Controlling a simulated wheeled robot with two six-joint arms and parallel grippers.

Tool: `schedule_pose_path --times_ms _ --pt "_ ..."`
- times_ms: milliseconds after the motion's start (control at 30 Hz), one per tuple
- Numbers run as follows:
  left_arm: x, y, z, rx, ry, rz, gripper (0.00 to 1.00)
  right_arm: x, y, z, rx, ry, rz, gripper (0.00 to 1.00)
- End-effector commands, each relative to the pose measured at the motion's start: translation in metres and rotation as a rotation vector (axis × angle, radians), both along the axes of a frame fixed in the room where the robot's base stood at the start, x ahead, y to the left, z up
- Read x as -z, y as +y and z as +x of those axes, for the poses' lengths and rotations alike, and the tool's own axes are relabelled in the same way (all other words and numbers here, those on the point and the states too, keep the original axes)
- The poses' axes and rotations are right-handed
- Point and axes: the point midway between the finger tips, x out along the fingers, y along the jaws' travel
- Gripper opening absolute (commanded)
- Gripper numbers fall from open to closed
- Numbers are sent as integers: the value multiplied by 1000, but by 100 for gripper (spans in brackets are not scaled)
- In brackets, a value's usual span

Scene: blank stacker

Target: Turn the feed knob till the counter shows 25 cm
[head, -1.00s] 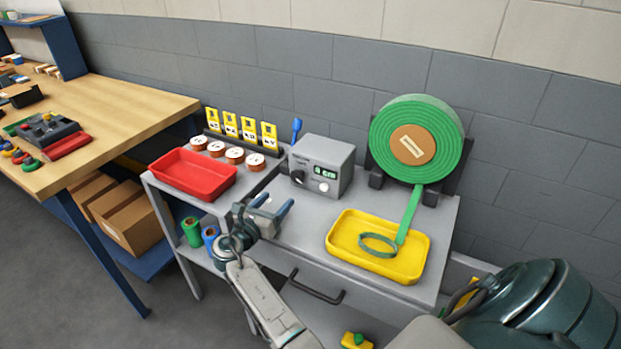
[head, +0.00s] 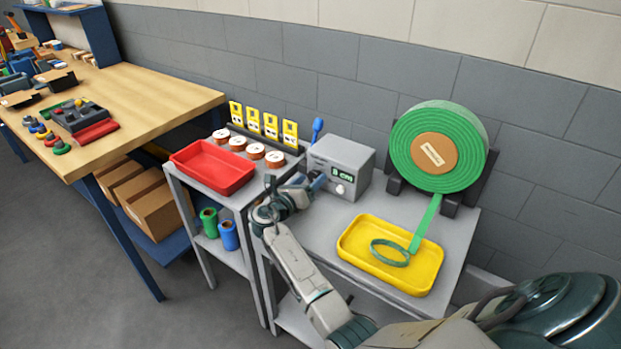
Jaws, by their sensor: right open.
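The grey feeder box (head: 352,155) stands at the back of the grey bench. Its counter (head: 342,175) shows one small digit and "cm"; it looks like 8, but I cannot read it surely. The feed knob, on the left of the box's front, is hidden behind my right gripper (head: 317,182). This gripper is open, with its blue-grey fingers at the box's front; I cannot tell whether they touch the knob. A green roll (head: 413,140) stands right of the box, and its strip (head: 426,222) runs down to the yellow tray (head: 432,272). My left gripper is not in view.
A red tray (head: 215,188), several copper-coloured rolls (head: 256,151) and yellow cards (head: 271,126) are left of the box. A blue tool (head: 317,127) stands behind it. A green loop (head: 388,254) lies in the yellow tray. A wooden table (head: 150,95) is at the left.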

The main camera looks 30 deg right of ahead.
Motion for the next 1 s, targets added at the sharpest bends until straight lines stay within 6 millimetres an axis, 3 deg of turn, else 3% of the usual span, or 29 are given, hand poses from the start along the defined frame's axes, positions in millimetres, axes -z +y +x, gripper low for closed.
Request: schedule_pose_path --times_ms 367,600,633,1000 --pt "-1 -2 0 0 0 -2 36 0 -8 3 0 -2 2 65" --pt "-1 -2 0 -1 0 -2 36 0 -7 3 0 -1 1 21" --pt "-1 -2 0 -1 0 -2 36 0 -7 3 0 -1 1 20" --pt "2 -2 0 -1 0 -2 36 1 -7 2 1 -59 25 20"
